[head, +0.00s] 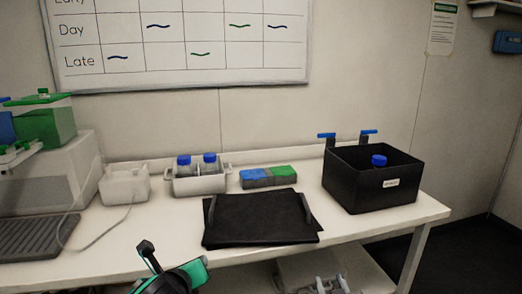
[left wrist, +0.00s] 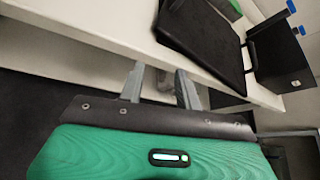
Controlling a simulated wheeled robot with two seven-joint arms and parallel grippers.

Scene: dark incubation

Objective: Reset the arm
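My left gripper (left wrist: 159,70) shows in the left wrist view with two grey fingers apart and nothing between them. It is in front of the table's front edge. In the head view a black and teal part of my left arm (head: 172,275) rises at the bottom edge, left of the black lid. My right gripper (head: 330,281) is at the bottom edge of the head view, below the table's front edge and partly cut off. Its grey fingers look apart, with nothing seen between them.
The white table (head: 150,235) holds a black lid (head: 258,220), a black box (head: 362,190) with a blue-capped bottle (head: 379,161), a white rack (head: 199,184) with two blue-capped bottles, and a blue and green block (head: 267,177). A grey-white device (head: 45,170) stands at left.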

